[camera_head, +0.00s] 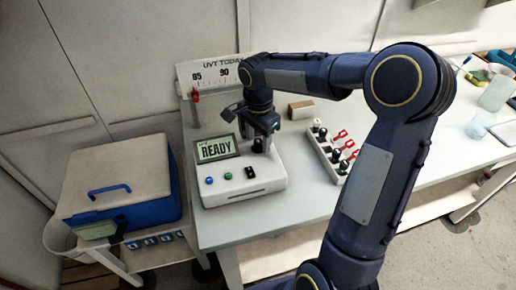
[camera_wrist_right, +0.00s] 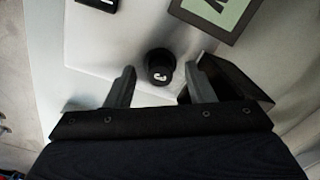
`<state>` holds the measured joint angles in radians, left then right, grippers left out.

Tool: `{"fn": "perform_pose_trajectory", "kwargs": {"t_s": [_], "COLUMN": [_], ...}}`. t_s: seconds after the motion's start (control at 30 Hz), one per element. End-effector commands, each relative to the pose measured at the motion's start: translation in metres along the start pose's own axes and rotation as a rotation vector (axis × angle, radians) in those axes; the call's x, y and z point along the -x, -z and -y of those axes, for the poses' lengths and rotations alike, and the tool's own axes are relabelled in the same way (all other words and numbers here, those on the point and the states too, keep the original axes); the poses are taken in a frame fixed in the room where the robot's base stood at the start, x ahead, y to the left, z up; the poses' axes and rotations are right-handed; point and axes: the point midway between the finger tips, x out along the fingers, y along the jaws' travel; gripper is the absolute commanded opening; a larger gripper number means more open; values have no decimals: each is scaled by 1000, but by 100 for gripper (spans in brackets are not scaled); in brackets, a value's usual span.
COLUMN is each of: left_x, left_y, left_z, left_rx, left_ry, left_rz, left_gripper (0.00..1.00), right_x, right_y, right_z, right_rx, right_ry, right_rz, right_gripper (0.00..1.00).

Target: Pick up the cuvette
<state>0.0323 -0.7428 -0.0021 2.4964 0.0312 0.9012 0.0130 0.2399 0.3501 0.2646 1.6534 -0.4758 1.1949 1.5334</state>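A black-capped cuvette (camera_wrist_right: 160,63) with a white mark like a 3 on its top stands on the white device in the right wrist view. In the head view its dark cap (camera_head: 257,146) shows just below my right gripper (camera_head: 262,128). My right gripper is open, with one finger on each side of the cap in the wrist view (camera_wrist_right: 160,72). Gaps show between cap and fingers. The cuvette's body is hidden under the cap. My left gripper is not in view.
The reactor device (camera_head: 273,180) has a screen reading READY (camera_head: 217,148). A small brown box (camera_head: 300,109) is behind. A blue-and-white case (camera_head: 117,182) sits left. Table front right of the device is clear.

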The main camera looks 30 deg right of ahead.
Motion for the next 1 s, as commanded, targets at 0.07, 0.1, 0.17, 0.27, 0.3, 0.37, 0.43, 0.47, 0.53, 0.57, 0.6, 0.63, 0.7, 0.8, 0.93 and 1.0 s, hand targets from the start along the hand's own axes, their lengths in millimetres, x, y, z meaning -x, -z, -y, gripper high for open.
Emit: {"fn": "perform_pose_trajectory", "kwargs": {"t_s": [0.07,0.1,0.17,0.27,0.3,0.37,0.43,0.47,0.53,0.57,0.6,0.63,0.7,0.8,0.93,1.0], "left_x": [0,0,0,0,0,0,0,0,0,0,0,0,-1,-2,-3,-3], "left_y": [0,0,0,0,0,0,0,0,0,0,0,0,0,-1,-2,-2], "left_z": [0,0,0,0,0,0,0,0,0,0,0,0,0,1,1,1], "left_rx": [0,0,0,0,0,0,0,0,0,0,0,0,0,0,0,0], "left_ry": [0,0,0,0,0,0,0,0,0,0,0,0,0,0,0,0], "left_rz": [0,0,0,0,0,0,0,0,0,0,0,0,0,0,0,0], "left_gripper": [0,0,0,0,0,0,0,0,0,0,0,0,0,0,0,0], "right_x": [0,0,0,0,0,0,1,1,1,1,2,4,12,30,57,70], "right_y": [0,0,0,0,0,0,0,0,0,0,0,0,1,0,0,0], "right_z": [0,0,0,0,0,0,0,0,0,0,0,0,1,1,1,1], "right_rx": [0,0,0,0,0,0,0,0,0,0,0,0,-1,-1,0,-1], "right_ry": [0,0,0,0,0,0,0,0,0,1,1,1,4,7,8,5], "right_rz": [0,0,0,0,0,0,0,0,0,0,0,-1,-2,-1,-1,-1], "right_gripper": [40,34,26,13,8,1,1,1,1,1,1,1,1,1,1,1]}}
